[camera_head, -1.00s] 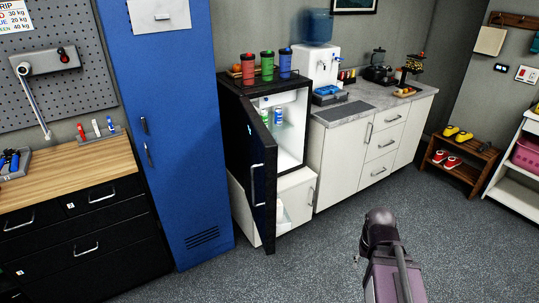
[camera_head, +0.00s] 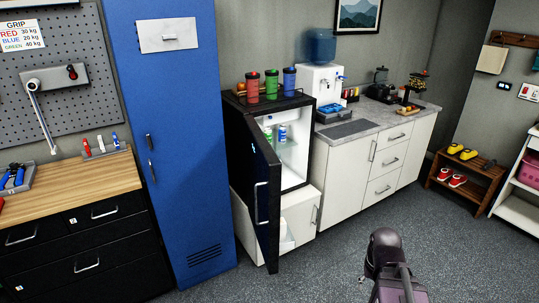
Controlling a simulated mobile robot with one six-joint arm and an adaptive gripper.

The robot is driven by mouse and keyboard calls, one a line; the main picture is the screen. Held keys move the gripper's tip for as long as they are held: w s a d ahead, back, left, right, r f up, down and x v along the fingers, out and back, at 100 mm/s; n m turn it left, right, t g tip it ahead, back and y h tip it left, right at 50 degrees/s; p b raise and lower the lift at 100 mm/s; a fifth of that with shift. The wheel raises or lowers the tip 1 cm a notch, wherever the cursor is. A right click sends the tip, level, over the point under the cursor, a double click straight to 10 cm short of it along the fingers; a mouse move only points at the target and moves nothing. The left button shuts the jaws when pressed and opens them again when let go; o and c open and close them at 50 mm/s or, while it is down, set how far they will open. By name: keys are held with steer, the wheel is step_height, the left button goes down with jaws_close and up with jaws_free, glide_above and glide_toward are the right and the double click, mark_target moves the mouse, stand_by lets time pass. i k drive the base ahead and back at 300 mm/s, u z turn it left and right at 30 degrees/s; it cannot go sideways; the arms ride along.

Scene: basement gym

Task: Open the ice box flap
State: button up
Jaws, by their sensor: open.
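The small black fridge (camera_head: 240,160) stands with its dark door (camera_head: 262,200) swung open toward me, a silver handle on the door's face. Its white inside (camera_head: 297,150) shows, with a few small cans (camera_head: 275,133) on a shelf. The upper part of the inside is a pale area under the fridge top; I cannot make out the ice box flap there or tell whether it is shut. A dark, rounded part of my arm shows at the bottom right, well in front of the fridge and apart from it. My gripper is not visible.
The open door juts over the floor. Red, green and blue cups (camera_head: 271,83) stand on the fridge. A blue locker (camera_head: 180,120) is close on the left, a white counter (camera_head: 380,165) on the right. The grey floor (camera_head: 330,275) in front is clear.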

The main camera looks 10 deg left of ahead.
mark_target(285, 116)
steer(key=u, duration=0.2)
steer(key=i, duration=1.8)
steer(key=z, duration=0.4)
